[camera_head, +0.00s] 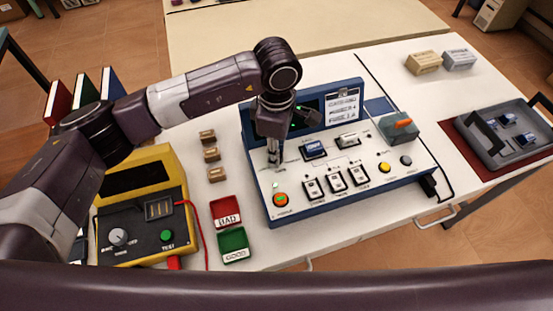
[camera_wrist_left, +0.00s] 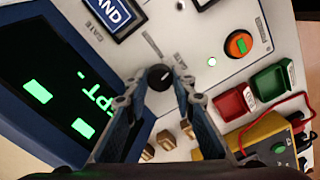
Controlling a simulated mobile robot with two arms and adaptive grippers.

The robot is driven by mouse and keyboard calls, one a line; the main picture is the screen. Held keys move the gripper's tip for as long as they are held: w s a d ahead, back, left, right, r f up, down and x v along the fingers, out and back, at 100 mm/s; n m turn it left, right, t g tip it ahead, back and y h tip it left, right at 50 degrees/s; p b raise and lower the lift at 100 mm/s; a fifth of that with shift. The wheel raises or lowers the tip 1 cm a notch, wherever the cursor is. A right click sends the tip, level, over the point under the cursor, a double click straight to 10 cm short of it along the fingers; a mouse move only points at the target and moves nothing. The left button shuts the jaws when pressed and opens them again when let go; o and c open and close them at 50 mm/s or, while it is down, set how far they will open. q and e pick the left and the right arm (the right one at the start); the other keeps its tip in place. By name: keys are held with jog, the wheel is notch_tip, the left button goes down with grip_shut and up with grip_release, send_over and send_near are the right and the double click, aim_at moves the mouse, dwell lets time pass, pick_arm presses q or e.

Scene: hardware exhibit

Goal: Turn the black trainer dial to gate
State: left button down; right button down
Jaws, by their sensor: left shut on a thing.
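The blue-framed trainer (camera_head: 411,180) stands on the white table with a pale sloped panel. The black trainer dial (camera_wrist_left: 158,74) shows between my left gripper's fingertips (camera_wrist_left: 159,83) in the left wrist view. Its pointer direction is hard to make out. A "GATE" label (camera_wrist_left: 95,29) is on the panel near the dial. In the head view my left gripper (camera_head: 274,160) points down at the panel's left side, shut on the dial and hiding it there. My right gripper is not in view.
A dark screen with green marks (camera_wrist_left: 60,90) lies close beside the left fingers. Red BAD (camera_head: 227,212) and green GOOD (camera_head: 233,244) trays and a yellow tester (camera_head: 150,165) are left of the trainer. A grey tray (camera_head: 500,145) is at right.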

pick_arm(q)
jog(key=shift+f+m+b, duration=0.15)
jog(key=shift+m+b, duration=0.65)
jog(key=shift+b, duration=0.35)
jog(key=shift+m+b, duration=0.4)
jog(key=shift+r, duration=0.2)
jog(key=c, duration=1.6)
grip_release()
notch_tip(320, 180, up, 12)
